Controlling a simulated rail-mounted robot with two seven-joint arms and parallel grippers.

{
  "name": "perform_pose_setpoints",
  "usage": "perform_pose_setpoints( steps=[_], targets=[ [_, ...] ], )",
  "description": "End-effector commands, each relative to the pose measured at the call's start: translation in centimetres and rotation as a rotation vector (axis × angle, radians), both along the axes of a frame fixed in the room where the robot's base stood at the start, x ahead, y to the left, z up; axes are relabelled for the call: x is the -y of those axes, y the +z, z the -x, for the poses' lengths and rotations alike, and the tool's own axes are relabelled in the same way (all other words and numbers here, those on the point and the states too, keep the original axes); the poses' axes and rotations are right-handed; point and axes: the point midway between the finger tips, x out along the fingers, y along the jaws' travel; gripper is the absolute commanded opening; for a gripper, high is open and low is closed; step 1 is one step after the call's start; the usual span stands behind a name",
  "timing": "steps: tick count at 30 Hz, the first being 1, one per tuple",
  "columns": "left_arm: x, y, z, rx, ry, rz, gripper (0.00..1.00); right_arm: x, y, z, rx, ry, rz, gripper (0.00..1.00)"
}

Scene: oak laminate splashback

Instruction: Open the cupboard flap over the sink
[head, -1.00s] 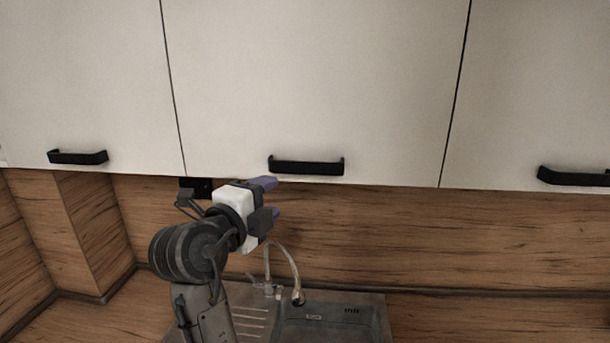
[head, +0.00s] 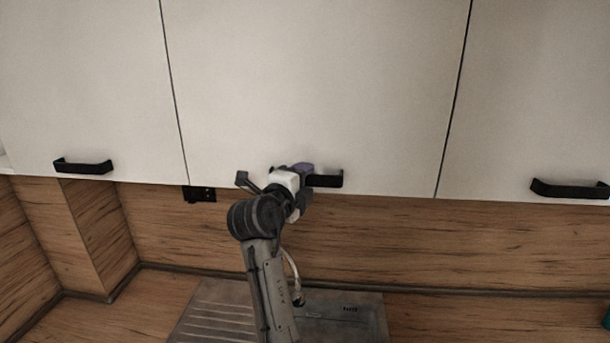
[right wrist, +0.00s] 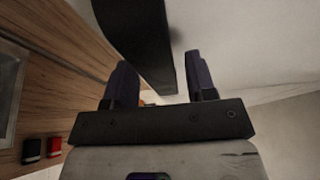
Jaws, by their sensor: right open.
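The cupboard flap (head: 310,80) over the sink is the wide cream middle door, and it is closed. Its black bar handle (head: 327,180) runs along its lower edge. My right gripper (head: 305,178) is at the left part of this handle and hides that part in the head view. In the right wrist view the open fingers (right wrist: 160,85) stand apart, with the black handle (right wrist: 143,40) reaching down between them. I cannot tell whether either finger touches it. The sink (head: 340,312) is below, partly hidden by my right arm. My left gripper is not in view.
Closed cream doors with black handles flank the flap on the left (head: 82,166) and right (head: 570,189). A black socket (head: 199,194) is on the wood splashback (head: 420,240). The tap (head: 292,272) stands below my right gripper, partly hidden.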

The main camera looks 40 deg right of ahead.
Motion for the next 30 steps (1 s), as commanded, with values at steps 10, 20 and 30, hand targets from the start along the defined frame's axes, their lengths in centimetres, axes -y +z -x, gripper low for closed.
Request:
perform_pose_setpoints(
  steps=[10, 20, 30],
  targets=[
    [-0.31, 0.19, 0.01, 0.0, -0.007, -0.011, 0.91, 0.55, -0.05, -0.22, 0.0, 0.0, 0.0, 0.51],
    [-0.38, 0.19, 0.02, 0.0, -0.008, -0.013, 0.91, 0.52, -0.03, -0.21, 0.0, 0.0, 0.0, 0.28],
    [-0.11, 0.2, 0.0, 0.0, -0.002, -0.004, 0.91, 0.51, -0.04, -0.2, 0.0, 0.0, 0.0, 0.0]
  ],
)
